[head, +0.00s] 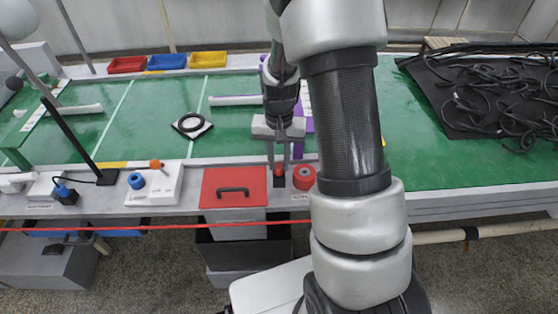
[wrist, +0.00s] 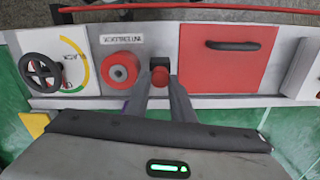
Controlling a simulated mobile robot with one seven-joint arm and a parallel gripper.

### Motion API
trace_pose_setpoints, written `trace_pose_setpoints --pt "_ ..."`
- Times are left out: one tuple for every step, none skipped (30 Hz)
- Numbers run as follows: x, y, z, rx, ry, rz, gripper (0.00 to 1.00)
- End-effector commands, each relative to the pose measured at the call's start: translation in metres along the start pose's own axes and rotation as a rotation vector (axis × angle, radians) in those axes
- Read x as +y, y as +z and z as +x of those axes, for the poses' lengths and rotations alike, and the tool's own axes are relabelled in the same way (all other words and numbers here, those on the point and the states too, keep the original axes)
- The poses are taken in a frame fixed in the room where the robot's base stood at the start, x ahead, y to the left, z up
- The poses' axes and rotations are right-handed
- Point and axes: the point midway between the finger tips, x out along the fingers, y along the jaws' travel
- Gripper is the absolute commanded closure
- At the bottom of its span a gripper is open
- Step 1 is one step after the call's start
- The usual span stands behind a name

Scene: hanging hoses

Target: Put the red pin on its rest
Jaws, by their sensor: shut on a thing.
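The red pin (head: 279,170) is between the fingertips of my gripper (head: 279,165), which is shut on it. In the wrist view the pin's red top (wrist: 160,77) shows between the two fingers. A small black block (head: 279,182) is directly below the pin and looks like its rest. In the wrist view its dark top (wrist: 160,62) shows just beyond the pin. I cannot tell whether the pin touches the block or sits in it. A red round fitting (head: 304,177) with a grey centre stands beside it, to the right in the head view.
A red panel with a black handle (head: 233,187) lies close to the left. A black handwheel (wrist: 41,72) is in the wrist view. A red line (head: 150,227) runs along the front. Black hoses (head: 500,100) lie at the right.

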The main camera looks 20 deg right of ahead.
Motion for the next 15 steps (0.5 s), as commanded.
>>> trace_pose_setpoints --pt "0.0000 0.0000 0.0018 0.000 0.000 0.000 1.00" --pt "0.0000 0.0000 0.0031 0.000 0.000 0.000 1.00" --pt "0.0000 0.0000 0.0045 0.000 0.000 0.000 1.00" --pt "0.0000 0.0000 0.0054 0.000 0.000 0.000 1.00" --pt "0.0000 0.0000 0.0063 0.000 0.000 0.000 1.00" --pt "0.0000 0.0000 0.0075 0.000 0.000 0.000 1.00" --pt "0.0000 -0.0001 0.0058 0.000 0.000 0.000 0.73" --pt "0.0000 0.0000 0.0056 0.000 0.000 0.000 0.68" --pt "0.0000 0.0000 0.0056 0.000 0.000 0.000 0.62" --pt "0.0000 0.0000 0.0056 0.000 0.000 0.000 0.60" --pt "0.0000 0.0000 0.0056 0.000 0.000 0.000 0.60" --pt "0.0000 0.0000 0.0056 0.000 0.000 0.000 0.60" --pt "0.0000 0.0000 0.0056 0.000 0.000 0.000 0.60" --pt "0.0000 0.0000 0.0056 0.000 0.000 0.000 0.60" --pt "0.0000 0.0000 0.0056 0.000 0.000 0.000 0.60"
